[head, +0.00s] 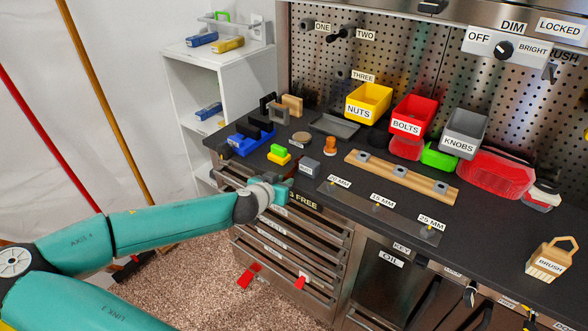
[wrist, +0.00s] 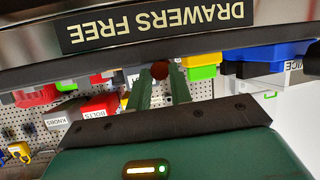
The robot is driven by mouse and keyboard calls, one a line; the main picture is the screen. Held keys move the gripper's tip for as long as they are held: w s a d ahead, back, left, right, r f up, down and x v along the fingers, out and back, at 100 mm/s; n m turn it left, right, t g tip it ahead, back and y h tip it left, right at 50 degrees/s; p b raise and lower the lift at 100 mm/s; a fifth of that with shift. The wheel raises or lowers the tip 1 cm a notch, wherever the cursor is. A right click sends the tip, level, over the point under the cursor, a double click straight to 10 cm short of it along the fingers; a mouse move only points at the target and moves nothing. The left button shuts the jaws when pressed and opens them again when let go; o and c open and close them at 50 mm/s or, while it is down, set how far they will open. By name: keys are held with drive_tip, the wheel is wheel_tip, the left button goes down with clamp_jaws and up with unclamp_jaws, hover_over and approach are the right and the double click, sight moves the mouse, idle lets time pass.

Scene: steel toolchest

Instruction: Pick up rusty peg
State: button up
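An orange-brown peg-like piece (head: 330,146), which looks like the rusty peg, stands upright on the dark countertop. My gripper (head: 287,183) is at the counter's front edge, to the left of and nearer than this piece, and apart from it. In the wrist view, which looks upside down, the two green fingers (wrist: 160,80) stand apart. A dark reddish-brown round shape (wrist: 160,73) shows between their tips. It seems to be the same piece seen farther off, but its distance is hard to judge. The head view shows the fingers too small to read.
A grey block (head: 309,168) and a green-yellow block (head: 279,154) sit near my gripper. A wooden holed rack (head: 402,177) and bins stand to the right. The drawer-sign edge (wrist: 160,27) is close to the wrist camera.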

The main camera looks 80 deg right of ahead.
clamp_jaws()
drive_tip(key=shift+r, duration=0.15)
drive_tip(key=shift+r, duration=0.45)
wheel_tip(320, 180, up, 17)
